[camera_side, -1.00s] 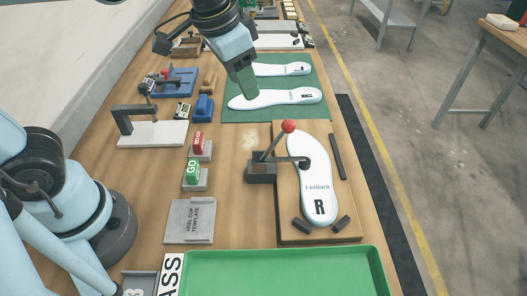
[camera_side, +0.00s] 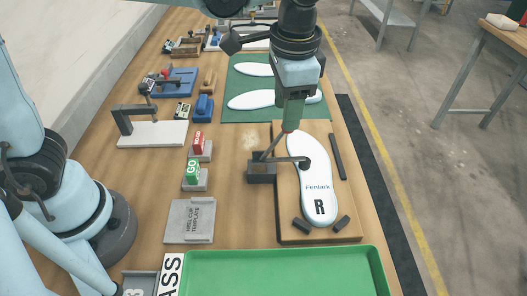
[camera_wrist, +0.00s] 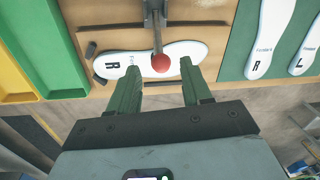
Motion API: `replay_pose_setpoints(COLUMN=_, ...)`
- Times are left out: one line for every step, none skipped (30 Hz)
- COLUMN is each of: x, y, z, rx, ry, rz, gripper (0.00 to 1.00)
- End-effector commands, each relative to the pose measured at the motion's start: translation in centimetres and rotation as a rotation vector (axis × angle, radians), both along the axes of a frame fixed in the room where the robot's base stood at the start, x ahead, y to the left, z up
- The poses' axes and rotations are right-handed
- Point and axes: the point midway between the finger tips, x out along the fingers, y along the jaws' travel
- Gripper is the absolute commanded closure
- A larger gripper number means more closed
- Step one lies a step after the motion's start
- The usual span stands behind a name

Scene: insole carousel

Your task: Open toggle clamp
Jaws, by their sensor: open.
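The toggle clamp (camera_side: 262,170) is a dark block on the left edge of a wooden fixture board. Its arm reaches over a white insole marked R (camera_side: 318,200) and presses on it. The clamp's red ball knob shows in the wrist view (camera_wrist: 161,63), between and just beyond the fingertips. My gripper (camera_side: 291,122) is over the knob in the side view, and its green fingers hide most of the knob there. In the wrist view the fingers of my gripper (camera_wrist: 162,77) are spread apart with nothing between them that I can tell is touched.
A green tray (camera_side: 280,253) lies in front of the fixture board (camera_side: 292,236). A green mat (camera_side: 232,112) with more insoles lies behind. Red and green GO blocks (camera_side: 192,172) and a heel cup template (camera_side: 190,220) stand to the left.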

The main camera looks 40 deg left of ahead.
Motion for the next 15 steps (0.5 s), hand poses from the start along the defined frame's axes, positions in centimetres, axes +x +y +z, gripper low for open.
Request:
replay_pose_setpoints(x=0.1, y=0.1, z=-0.9, rx=0.000, ry=0.000, rz=0.001, gripper=0.51)
replay_pose_setpoints(x=0.1, y=0.1, z=-1.4, rx=0.000, ry=0.000, rz=0.001, gripper=0.51)
replay_pose_setpoints(x=0.1, y=0.2, z=-2.0, rx=0.000, ry=0.000, rz=0.001, gripper=0.51)
replay_pose_setpoints(x=0.2, y=0.2, z=-2.4, rx=0.000, ry=0.000, rz=0.001, gripper=0.51)
replay_pose_setpoints(x=0.2, y=0.2, z=-2.9, rx=0.000, ry=0.000, rz=0.001, gripper=0.51)
replay_pose_setpoints(x=0.2, y=0.3, z=-3.4, rx=0.000, ry=0.000, rz=0.002, gripper=0.51)
replay_pose_setpoints(x=0.2, y=0.3, z=-3.8, rx=0.000, ry=0.000, rz=0.002, gripper=0.51)
replay_pose_setpoints(x=0.2, y=0.4, z=-4.2, rx=0.000, ry=0.000, rz=0.002, gripper=0.51)
replay_pose_setpoints(x=0.3, y=0.4, z=-4.7, rx=-0.001, ry=-0.001, rz=0.002, gripper=0.51)
replay_pose_setpoints(x=0.3, y=0.4, z=-5.0, rx=0.000, ry=0.000, rz=0.002, gripper=0.51)
replay_pose_setpoints(x=0.3, y=0.4, z=-5.3, rx=-0.001, ry=-0.001, rz=0.002, gripper=0.51)
replay_pose_setpoints(x=0.4, y=0.5, z=-5.6, rx=-0.001, ry=-0.001, rz=0.002, gripper=0.51)
replay_pose_setpoints(x=0.3, y=0.5, z=-5.8, rx=-0.001, ry=-0.001, rz=0.002, gripper=0.51)
replay_pose_setpoints(x=0.3, y=0.5, z=-6.0, rx=-0.001, ry=-0.001, rz=0.002, gripper=0.51)
replay_pose_setpoints(x=0.4, y=0.5, z=-6.2, rx=-0.001, ry=-0.001, rz=0.002, gripper=0.51)
